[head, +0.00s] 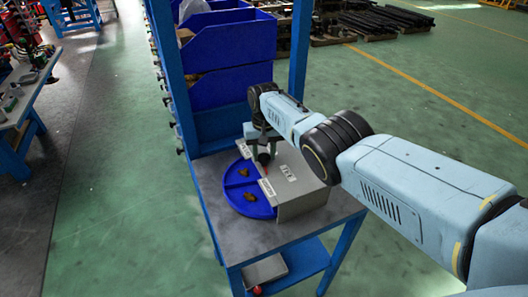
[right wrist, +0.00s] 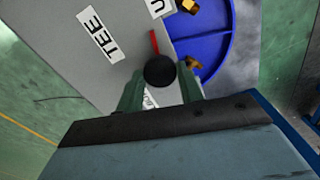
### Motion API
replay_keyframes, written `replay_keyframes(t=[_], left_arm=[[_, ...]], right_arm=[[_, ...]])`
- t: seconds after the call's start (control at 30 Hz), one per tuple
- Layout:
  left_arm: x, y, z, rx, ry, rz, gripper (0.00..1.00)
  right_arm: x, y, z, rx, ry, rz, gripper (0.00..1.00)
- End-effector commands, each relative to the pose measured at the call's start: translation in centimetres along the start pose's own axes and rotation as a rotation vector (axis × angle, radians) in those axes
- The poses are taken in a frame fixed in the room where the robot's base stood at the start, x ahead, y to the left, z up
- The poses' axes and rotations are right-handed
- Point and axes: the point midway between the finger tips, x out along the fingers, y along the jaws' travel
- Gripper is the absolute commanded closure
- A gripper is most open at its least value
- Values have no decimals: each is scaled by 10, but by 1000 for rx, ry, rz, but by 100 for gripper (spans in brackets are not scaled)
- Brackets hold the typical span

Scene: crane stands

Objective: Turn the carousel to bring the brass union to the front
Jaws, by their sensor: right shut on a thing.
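The blue carousel (head: 233,187) is a round divided tray on the grey table top, partly hidden under a grey cover (head: 305,200) with white labels. Two small brass fittings (head: 249,197) lie in its open compartments; I cannot tell which one is the union. In the right wrist view the carousel (right wrist: 210,48) shows two brass fittings (right wrist: 187,7), and one label reads TEE. My right gripper (right wrist: 160,85) is shut on a black ball knob (right wrist: 160,70), with a green finger on either side. A red strip (right wrist: 154,42) shows beside the knob. My left gripper is out of view.
Blue bins (head: 228,50) are stacked in the blue frame behind the table. A lower shelf (head: 300,262) holds a grey piece with a red knob (head: 257,290). Another workbench (head: 22,100) stands at the far left, with open green floor between.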

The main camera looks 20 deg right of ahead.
Motion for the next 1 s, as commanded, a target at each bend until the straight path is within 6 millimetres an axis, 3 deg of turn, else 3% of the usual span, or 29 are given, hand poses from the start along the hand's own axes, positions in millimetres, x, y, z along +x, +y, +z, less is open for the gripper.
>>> replay_keyframes(t=[1.0], left_arm=[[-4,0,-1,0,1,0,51]], right_arm=[[-1,0,-1,483,3,0,100]])
